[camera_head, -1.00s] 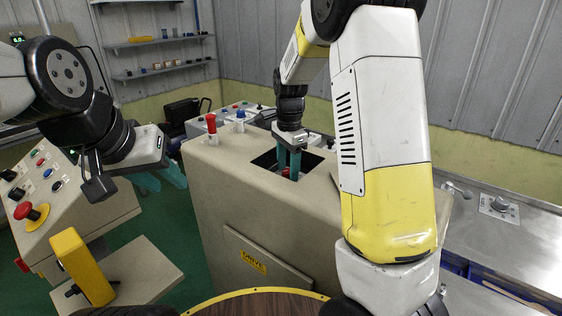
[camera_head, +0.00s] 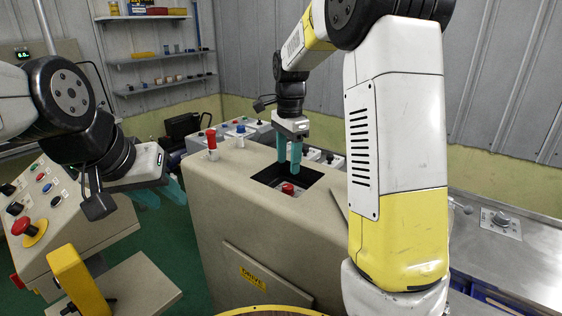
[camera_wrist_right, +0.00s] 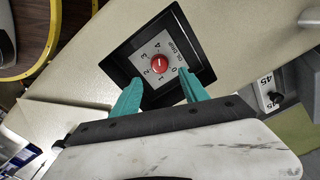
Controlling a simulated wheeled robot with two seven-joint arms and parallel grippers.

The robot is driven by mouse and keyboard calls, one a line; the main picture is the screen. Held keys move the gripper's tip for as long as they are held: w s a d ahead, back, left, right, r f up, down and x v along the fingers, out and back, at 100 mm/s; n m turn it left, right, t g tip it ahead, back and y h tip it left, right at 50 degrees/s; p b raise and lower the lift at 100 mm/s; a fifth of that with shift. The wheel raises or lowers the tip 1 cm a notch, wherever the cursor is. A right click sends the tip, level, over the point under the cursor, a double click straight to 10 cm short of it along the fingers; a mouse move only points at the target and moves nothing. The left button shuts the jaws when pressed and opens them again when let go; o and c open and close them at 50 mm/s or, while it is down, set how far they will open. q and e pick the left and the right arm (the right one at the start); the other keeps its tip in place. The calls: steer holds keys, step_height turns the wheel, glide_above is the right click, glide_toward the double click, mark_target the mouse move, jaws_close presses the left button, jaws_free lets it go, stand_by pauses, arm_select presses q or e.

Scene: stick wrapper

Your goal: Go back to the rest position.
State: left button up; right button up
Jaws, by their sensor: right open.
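My right gripper (camera_head: 288,164) is open and empty above the square opening in the top of the beige cabinet (camera_head: 222,200). In the right wrist view its two teal fingers (camera_wrist_right: 157,95) stand apart, with a red knob (camera_wrist_right: 159,62) on a numbered dial plate (camera_wrist_right: 150,72) beyond them. The knob also shows in the head view (camera_head: 287,188), below the fingertips and clear of them. My left gripper (camera_head: 160,192) hangs at the left with teal fingers partly hidden behind its own body; its opening is unclear.
A slanted control panel (camera_head: 60,205) with a red mushroom button (camera_head: 22,226) and a yellow block (camera_head: 78,280) stand at the left. A metal bench (camera_head: 500,245) runs along the right.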

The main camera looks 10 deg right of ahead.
steer(key=s+d+r+n+t+y, duration=0.1)
steer(key=s+r+n+t, duration=0.2)
steer(key=s+n, duration=0.4)
steer(key=s+d+r+n+t+y, duration=0.1)
steer(key=s+r+n+t, duration=0.2)
steer(key=s+n, duration=0.4)
steer(key=s, duration=0.9)
steer(key=shift+s+d+r, duration=0.25)
steer(key=shift+s+d, duration=0.05)
steer(key=shift+s, duration=0.1)
